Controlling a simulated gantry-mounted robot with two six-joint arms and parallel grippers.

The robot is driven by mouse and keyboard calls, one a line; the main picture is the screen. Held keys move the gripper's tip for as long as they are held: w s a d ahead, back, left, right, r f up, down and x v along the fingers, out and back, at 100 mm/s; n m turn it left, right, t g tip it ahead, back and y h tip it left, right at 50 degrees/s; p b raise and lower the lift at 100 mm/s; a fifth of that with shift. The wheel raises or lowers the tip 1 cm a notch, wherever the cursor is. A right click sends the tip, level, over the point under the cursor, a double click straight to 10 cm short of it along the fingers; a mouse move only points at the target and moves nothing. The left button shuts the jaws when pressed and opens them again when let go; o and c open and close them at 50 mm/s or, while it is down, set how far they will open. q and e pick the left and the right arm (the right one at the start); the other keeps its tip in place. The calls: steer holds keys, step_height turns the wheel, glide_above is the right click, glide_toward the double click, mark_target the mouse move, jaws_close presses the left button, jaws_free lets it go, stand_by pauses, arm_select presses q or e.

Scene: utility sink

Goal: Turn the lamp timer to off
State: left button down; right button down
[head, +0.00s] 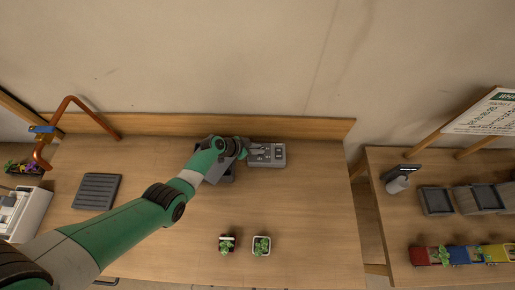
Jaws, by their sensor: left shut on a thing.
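A grey box with dark controls on its face, which looks like the lamp timer (278,155), sits at the back of the wooden table against the low backboard. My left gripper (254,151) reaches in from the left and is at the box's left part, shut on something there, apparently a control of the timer. The gripper and wrist hide that left part. The dial setting is too small to read. My right gripper is not in view.
A dark grey object (222,174) lies partly under my left wrist. A ribbed grey pad (97,191) lies at the left, near a copper-coloured pipe (69,101). Two small potted plants (261,246) stand at the front. The table's right part is clear.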

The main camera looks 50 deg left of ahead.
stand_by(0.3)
arm_select(q)
steer(key=shift+d+r+n+y+p, duration=0.1)
steer(key=shift+d+n+y+p, duration=0.1)
steer(key=shift+n+y+p, duration=0.95)
steer(key=shift+d+n+y, duration=0.1)
steer(key=shift+n+y, duration=0.45)
steer(key=shift+n, duration=0.4)
steer(key=shift+n+y, duration=0.4)
steer(key=shift+n, duration=0.1)
steer(key=shift+w+d+f+n+y+b, duration=0.15)
steer(key=shift+f+n+y+b, duration=0.1)
steer(key=shift+n+y+b, duration=0.5)
steer(key=n+g+y+b, duration=0.1)
steer(key=n+b, duration=0.1)
steer(key=shift+d+n+y+b, duration=0.1)
steer(key=shift+n+y+b, duration=0.2)
steer(key=shift+n+y, duration=0.05)
steer(key=shift+n+g+y+b, duration=0.55)
steer(key=shift+n+g+y, duration=0.05)
steer(key=shift+n, duration=0.6)
